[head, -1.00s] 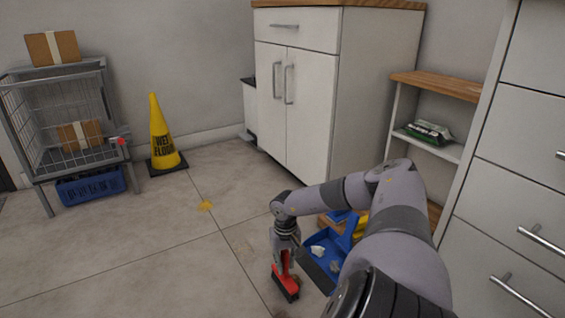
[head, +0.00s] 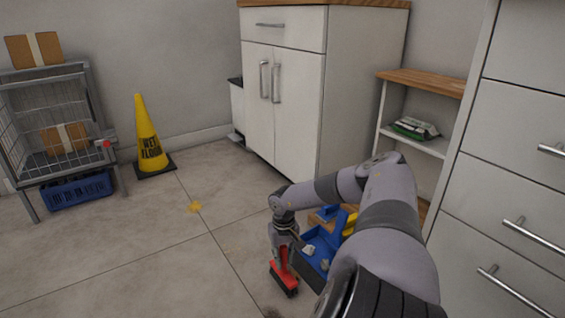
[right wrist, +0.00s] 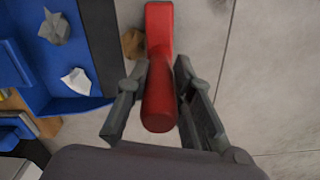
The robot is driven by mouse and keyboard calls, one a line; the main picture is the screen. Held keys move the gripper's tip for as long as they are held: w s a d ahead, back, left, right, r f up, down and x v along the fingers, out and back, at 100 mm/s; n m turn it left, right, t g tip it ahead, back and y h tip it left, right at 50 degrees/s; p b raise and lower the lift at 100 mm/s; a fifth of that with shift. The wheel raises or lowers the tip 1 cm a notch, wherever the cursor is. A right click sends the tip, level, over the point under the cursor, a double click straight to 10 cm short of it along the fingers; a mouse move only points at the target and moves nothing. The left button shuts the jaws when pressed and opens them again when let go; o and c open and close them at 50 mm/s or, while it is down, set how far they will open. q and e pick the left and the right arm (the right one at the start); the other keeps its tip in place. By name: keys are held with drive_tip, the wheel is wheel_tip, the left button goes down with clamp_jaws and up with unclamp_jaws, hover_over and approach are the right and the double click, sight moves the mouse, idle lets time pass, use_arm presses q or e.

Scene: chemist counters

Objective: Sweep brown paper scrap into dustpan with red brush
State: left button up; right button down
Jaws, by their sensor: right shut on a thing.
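My right gripper (right wrist: 155,90) is shut on the handle of the red brush (right wrist: 158,95). In the head view the red brush (head: 283,270) points down, its dark bristles at floor level, left of the blue dustpan (head: 308,268). In the right wrist view the brown paper scrap (right wrist: 132,43) lies beside the brush, between it and the edge of the dustpan (right wrist: 98,50). A grey scrap (right wrist: 54,27) and a white scrap (right wrist: 77,81) lie in the dustpan. The brown scrap is not clear in the head view. My left gripper is not in view.
A white cabinet (head: 290,100) and a shelf unit (head: 425,85) stand behind, with drawers (head: 510,150) at the right. A yellow cone (head: 148,140) and a wire cart (head: 50,125) stand at the left. The left floor is mostly clear.

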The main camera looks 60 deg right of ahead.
drive_tip(key=shift+s+d, duration=0.4)
drive_tip(key=shift+d, duration=0.25)
drive_tip(key=shift+s+d, duration=0.35)
drive_tip(key=shift+d, duration=0.3)
drive_tip(key=shift+s+d, duration=0.1)
drive_tip(key=shift+s+d, duration=0.35)
drive_tip(key=shift+d, duration=0.2)
drive_tip(key=shift+d+r, duration=0.1)
drive_tip(key=shift+d, duration=0.05)
drive_tip(key=shift+s+d+r, duration=0.2)
drive_tip(key=shift+s+d, duration=0.45)
drive_tip(key=shift+d, duration=0.35)
drive_tip(key=shift+s+d+r, duration=0.15)
drive_tip(key=shift+s+d, duration=0.2)
drive_tip(key=shift+d, duration=0.15)
drive_tip(key=shift+s+d+r, duration=0.15)
drive_tip(key=shift+s+d, duration=0.15)
drive_tip(key=shift+d, duration=0.2)
